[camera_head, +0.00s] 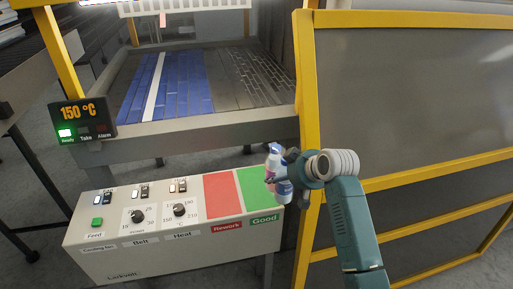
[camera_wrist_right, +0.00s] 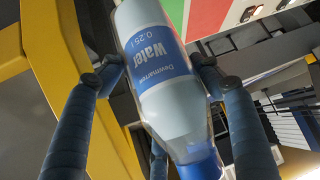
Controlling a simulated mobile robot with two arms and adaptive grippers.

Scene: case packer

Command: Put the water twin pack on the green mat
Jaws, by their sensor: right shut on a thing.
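The water twin pack (camera_head: 284,190) is in my right gripper (camera_head: 279,179), at the right edge of the green mat (camera_head: 253,188). I cannot tell whether it touches the mat or is held above it. In the right wrist view a bottle of the pack (camera_wrist_right: 165,75), clear with a blue "Water 0,25 l" label and a blue cap, lies between the two fingers of the right gripper (camera_wrist_right: 158,70). The second bottle is mostly hidden there. The green mat (camera_wrist_right: 205,15), labelled Good, shows behind the bottle. My left gripper is out of view.
The red Rework mat (camera_head: 223,194) lies left of the green mat. Knobs and switches fill the panel's (camera_head: 125,263) left part. A yellow-framed guard (camera_head: 310,120) stands close on the right. A conveyor (camera_head: 190,85) runs behind, with a 150 °C display (camera_head: 83,114).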

